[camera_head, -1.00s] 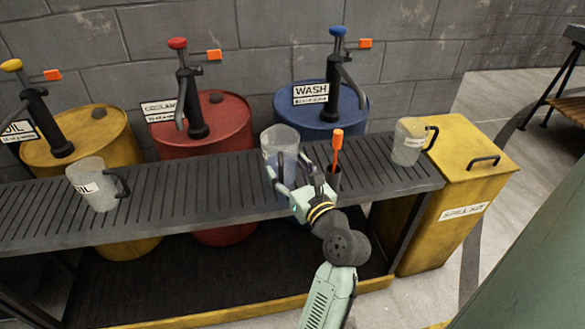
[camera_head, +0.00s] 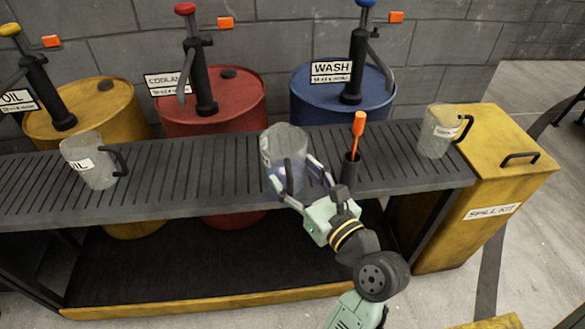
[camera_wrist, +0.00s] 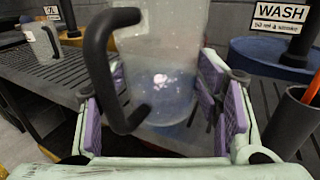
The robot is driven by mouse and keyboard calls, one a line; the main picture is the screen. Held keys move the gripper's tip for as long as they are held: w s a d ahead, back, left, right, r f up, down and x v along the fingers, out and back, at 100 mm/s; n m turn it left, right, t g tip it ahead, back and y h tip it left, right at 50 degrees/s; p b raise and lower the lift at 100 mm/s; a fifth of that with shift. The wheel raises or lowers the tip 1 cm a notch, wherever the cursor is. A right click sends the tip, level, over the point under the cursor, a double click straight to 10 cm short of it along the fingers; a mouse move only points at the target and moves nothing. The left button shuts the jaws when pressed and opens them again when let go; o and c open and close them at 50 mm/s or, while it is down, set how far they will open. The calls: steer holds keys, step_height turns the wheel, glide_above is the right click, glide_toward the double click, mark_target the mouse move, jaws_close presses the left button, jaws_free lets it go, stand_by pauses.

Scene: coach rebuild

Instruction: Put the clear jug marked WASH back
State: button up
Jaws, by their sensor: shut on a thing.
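My gripper (camera_head: 291,175) is shut on a clear jug (camera_head: 283,148), with a finger on either side of it. The jug is upright, over the front part of the slatted rack (camera_head: 215,170). I cannot tell whether its base touches the slats. In the wrist view the jug (camera_wrist: 175,45) has its black handle towards the camera and a bluish tint in its lower part. No marking on it is visible. The blue drum (camera_head: 310,105) with the WASH sign (camera_head: 331,72) stands behind the rack, back right of the jug.
A jug marked OIL (camera_head: 90,165) stands left on the rack. Another jug (camera_head: 437,135), its label unreadable, stands at the right end beside the yellow spill kit box (camera_head: 500,175). A dark holder (camera_head: 351,170) with an orange-handled tool (camera_head: 358,127) is close right of my gripper.

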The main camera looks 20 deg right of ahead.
mark_target(293, 149)
steer(key=w+d, duration=0.1)
steer(key=w, duration=0.2)
steer(key=w+d, duration=0.1)
steer(key=w, duration=0.1)
steer(key=w+d+b, duration=0.1)
steer(key=w, duration=0.2)
steer(key=shift+w+f, duration=0.35)
steer(key=shift+w+d, duration=0.1)
steer(key=shift+w, duration=0.45)
steer(key=shift+w+d+f, duration=0.15)
steer(key=shift+w+f, duration=0.1)
steer(key=shift+w, duration=0.05)
step_height(293, 149, down, 3)
steer(key=shift+f+b, duration=0.15)
steer(key=shift+b, duration=0.25)
steer(key=o, duration=1.8)
steer(key=shift+f, duration=0.1)
steer(key=shift+s, duration=0.1)
